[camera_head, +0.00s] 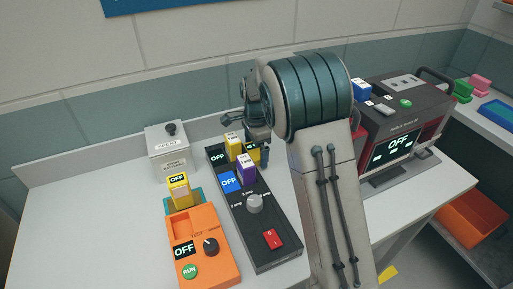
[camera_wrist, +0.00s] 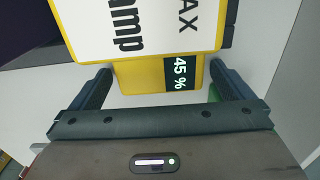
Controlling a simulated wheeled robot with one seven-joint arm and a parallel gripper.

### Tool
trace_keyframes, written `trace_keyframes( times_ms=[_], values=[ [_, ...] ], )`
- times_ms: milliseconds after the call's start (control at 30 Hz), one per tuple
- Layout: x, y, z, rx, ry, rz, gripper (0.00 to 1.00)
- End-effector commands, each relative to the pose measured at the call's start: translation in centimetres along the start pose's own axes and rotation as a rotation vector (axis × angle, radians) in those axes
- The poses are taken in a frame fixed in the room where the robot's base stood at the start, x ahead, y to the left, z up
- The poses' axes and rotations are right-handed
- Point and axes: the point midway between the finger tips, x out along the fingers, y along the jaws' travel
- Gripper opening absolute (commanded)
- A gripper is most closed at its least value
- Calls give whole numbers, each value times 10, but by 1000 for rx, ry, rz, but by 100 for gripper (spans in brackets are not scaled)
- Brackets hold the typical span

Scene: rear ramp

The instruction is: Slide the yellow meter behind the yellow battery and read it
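The yellow battery (camera_head: 233,143) stands in the far part of the black charger, beside a purple battery (camera_head: 246,169). In the wrist view the yellow battery (camera_wrist: 90,28) shows a white label reading "MAX" and "amp". The yellow meter (camera_wrist: 140,77) lies right against it, with a dark display reading 45 %. In the head view a yellow part, likely this meter (camera_head: 254,156), shows just right of the battery, partly hidden by my gripper. My gripper (camera_wrist: 160,85) has its fingers wide apart, one on each side of the meter, with slight gaps; contact is hard to judge.
The black charger (camera_head: 270,225) has a knob and red switch. Left of it are an orange tester (camera_head: 215,270) reading OFF, a yellow block (camera_head: 179,190) with an OFF display, and a grey box (camera_head: 168,150). A dark machine (camera_head: 405,115) reading OFF stands right. The left tabletop is clear.

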Motion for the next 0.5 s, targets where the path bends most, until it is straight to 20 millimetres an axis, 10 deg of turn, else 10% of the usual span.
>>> trace_keyframes(
  times_ms=[500],
  values=[
    [-43, -1, -1, 2, 0, -6, 100]
  ],
)
